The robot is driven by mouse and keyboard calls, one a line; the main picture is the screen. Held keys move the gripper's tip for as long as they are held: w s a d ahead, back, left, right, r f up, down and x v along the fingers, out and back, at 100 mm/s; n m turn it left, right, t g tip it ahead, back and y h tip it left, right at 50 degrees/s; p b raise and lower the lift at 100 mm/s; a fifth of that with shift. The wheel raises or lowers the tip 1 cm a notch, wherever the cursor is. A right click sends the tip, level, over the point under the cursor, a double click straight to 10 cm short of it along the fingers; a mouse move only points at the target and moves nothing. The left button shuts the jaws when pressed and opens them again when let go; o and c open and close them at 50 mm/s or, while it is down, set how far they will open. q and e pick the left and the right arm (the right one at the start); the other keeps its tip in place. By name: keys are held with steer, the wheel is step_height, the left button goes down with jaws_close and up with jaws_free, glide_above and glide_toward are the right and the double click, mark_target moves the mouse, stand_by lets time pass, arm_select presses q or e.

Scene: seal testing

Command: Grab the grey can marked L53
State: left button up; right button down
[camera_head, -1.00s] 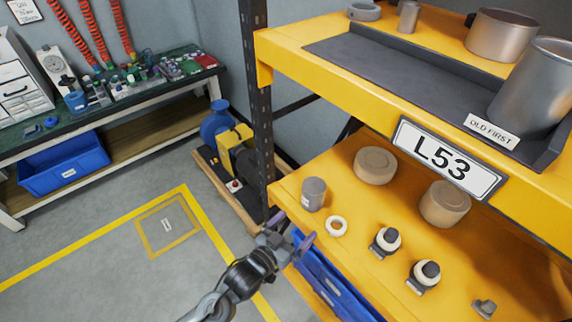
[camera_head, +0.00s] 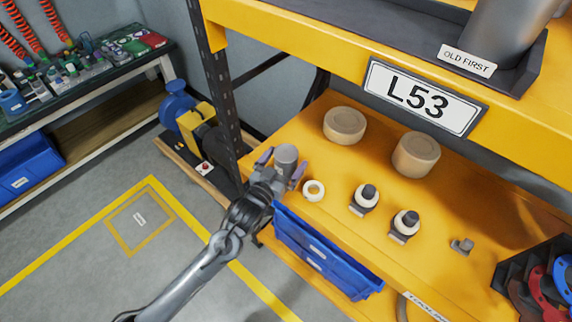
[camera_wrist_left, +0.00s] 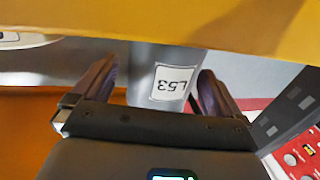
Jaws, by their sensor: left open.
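The grey can (camera_head: 287,155) stands upright near the left end of the yellow lower shelf in the head view. In the left wrist view the can (camera_wrist_left: 146,84) carries a white label reading L53, seen upside down. My left gripper (camera_head: 281,168) is open, with one finger on either side of the can. In the left wrist view its fingers (camera_wrist_left: 154,86) flank the can, and small gaps seem to show between fingers and can. The can's lower part is hidden behind the gripper. My right gripper is not in view.
A white ring (camera_head: 314,191) lies just right of the can. Two tan round containers (camera_head: 345,125) and black-topped fittings (camera_head: 364,198) stand farther right. The upper shelf with its L53 sign (camera_head: 421,96) overhangs behind. A blue bin (camera_head: 325,262) hangs below the shelf's front edge.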

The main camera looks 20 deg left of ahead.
arm_select(q)
steer(key=shift+w+d+b, duration=0.2)
steer(key=shift+w+b, duration=0.1)
steer(key=shift+w, duration=1.15)
steer(key=shift+s, duration=0.1)
steer(key=shift+r, duration=0.15)
steer(key=c, duration=1.2)
